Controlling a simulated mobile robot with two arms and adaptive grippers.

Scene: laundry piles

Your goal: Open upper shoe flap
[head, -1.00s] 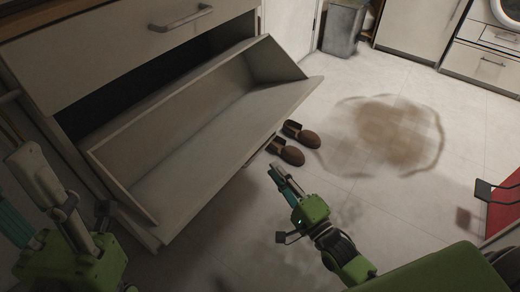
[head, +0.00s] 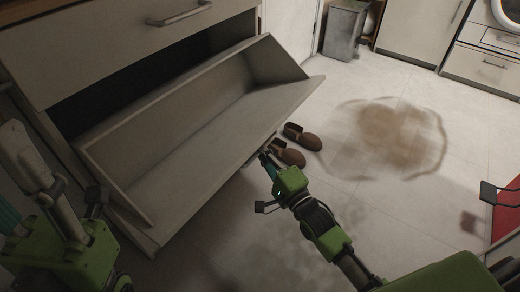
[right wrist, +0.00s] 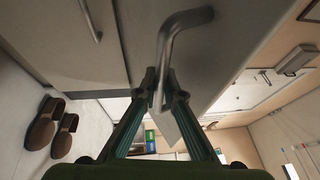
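A light shoe cabinet has an upper flap front with a metal handle (head: 180,14), closed in the head view. Below it, a wide flap (head: 215,120) stands tilted out, its inside empty. My right gripper (head: 265,152) is low at this flap's right front edge. In the right wrist view, a bent metal handle (right wrist: 174,42) runs between the fingertips of this gripper (right wrist: 161,84), which look closed about it. Its far end is partly hidden. My left gripper (head: 60,190) is at the left edge beside the cabinet, partly cut off; its opening is unclear.
Brown shoes (head: 290,153) stand on the floor beside my right gripper and also show in the right wrist view (right wrist: 42,124). A brown stain (head: 398,135) marks the open floor.

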